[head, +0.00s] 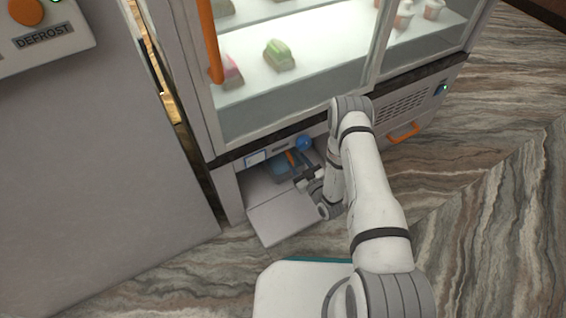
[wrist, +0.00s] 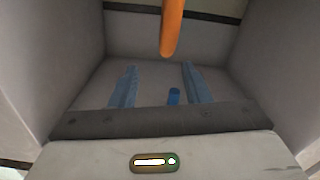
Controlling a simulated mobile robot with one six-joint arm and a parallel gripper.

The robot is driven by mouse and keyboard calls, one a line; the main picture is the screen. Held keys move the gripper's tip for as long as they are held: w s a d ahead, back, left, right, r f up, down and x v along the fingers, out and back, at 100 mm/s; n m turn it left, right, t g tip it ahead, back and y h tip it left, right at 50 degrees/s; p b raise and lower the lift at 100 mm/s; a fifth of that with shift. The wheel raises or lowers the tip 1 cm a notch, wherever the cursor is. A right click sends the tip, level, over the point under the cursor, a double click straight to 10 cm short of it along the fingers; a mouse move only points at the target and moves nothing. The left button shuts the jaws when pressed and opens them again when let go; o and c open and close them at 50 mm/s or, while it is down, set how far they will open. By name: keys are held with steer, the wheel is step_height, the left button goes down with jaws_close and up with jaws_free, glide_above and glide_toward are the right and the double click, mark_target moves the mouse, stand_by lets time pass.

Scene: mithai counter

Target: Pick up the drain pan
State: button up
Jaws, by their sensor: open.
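The drain pan (head: 280,171) is a bluish, shallow basin in the low opening under the display case, partly hidden by the cabinet and my gripper. An orange bar (head: 291,158), seemingly its handle, shows above it. In the wrist view an orange bar (wrist: 172,30) appears ahead of my fingertips, roughly between them in the picture. My gripper (head: 299,177) is at the opening, close to the pan's right side. In the wrist view its two blue-grey fingers (wrist: 158,68) stand apart with nothing held between them. Contact with the pan cannot be told.
A lowered flap (head: 285,218) lies in front of the opening. A blue cylinder (wrist: 174,96) shows between my fingers. Grey walls (wrist: 265,75) flank my gripper closely. A tall grey cabinet (head: 90,160) stands left; marbled floor (head: 500,170) is clear right.

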mark_target(289, 155)
steer(key=b+x, duration=0.1)
steer(key=x, duration=0.1)
steer(key=b+x, duration=0.1)
steer(key=x, duration=0.1)
steer(key=f+b+x, duration=0.1)
steer(key=x, duration=0.2)
steer(key=shift+s+a+b, duration=0.25)
steer(key=shift+a+b, duration=0.05)
steer(key=shift+b, duration=0.1)
steer(key=shift+w+a, duration=0.25)
steer(key=shift+w, duration=0.15)
steer(key=shift+r, duration=0.1)
jaws_close()
stand_by(0.6)
